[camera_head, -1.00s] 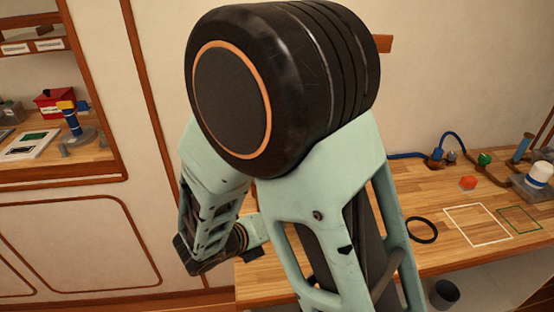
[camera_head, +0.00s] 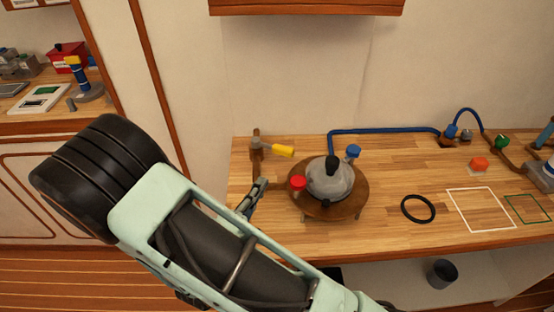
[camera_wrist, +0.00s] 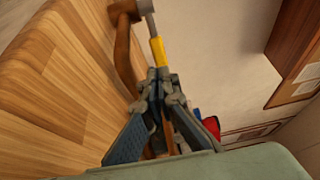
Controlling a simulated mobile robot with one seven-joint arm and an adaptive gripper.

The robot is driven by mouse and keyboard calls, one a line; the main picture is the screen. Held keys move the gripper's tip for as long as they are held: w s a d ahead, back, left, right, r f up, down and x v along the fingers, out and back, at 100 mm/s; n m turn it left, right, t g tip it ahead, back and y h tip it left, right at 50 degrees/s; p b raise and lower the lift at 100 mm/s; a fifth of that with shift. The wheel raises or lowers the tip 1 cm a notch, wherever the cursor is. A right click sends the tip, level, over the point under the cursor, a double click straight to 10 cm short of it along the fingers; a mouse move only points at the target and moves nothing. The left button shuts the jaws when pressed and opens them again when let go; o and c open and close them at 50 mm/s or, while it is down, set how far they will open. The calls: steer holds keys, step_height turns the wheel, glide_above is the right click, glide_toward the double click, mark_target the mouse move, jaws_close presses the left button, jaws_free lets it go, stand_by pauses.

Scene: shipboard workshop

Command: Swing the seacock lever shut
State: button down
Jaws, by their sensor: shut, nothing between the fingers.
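In the wrist view the yellow handle (camera_wrist: 158,50) shows straight ahead of the fingertips, on a grey stem. My gripper (camera_head: 262,183) is shut and empty, over the bench's left end, in front of the lever in the head view. Its fingertips (camera_wrist: 163,75) overlap the handle's near end in the wrist view; I cannot tell whether they touch.
A grey dome (camera_head: 328,177) on a round brown base (camera_head: 360,197) stands just right of my gripper. A red knob (camera_head: 297,182) and a blue knob (camera_head: 353,151) sit beside it. A black ring (camera_head: 418,208) lies farther right. A wooden cabinet (camera_head: 305,6) hangs above.

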mark_target(281, 153)
steer(key=x, duration=1)
steer(key=shift+w+d, duration=0.15)
steer(key=shift+w, duration=0.1)
steer(key=shift+d, duration=0.1)
steer(key=shift+w+d+r+n+y, duration=0.1)
steer(key=shift+n+y, duration=0.2)
steer(key=shift+y, duration=0.1)
steer(key=shift+w+d+n+t+y+p, duration=0.2)
steer(key=shift+n+t+y+p, duration=0.1)
steer(key=shift+t+y+p, duration=0.1)
